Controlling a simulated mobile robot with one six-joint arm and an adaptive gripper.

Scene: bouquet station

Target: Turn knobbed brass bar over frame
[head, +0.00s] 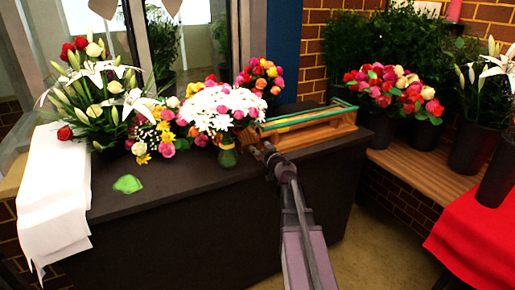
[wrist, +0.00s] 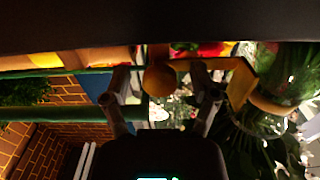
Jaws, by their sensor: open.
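A wooden frame (head: 310,138) with green bars along its top stands at the right end of the dark counter. The knobbed brass bar (wrist: 238,88) shows in the wrist view, its round knob (wrist: 160,80) in the middle of the picture. My gripper (wrist: 161,85) is open, with one finger on each side of the knob; I cannot tell whether either touches it. In the head view, my gripper (head: 264,151) is at the frame's left front end, and the bar is too small or hidden to make out there.
A green glass vase (head: 228,155) with a white and pink bouquet (head: 224,108) stands close to the left of my gripper. The dark counter's (head: 185,185) front is mostly clear.

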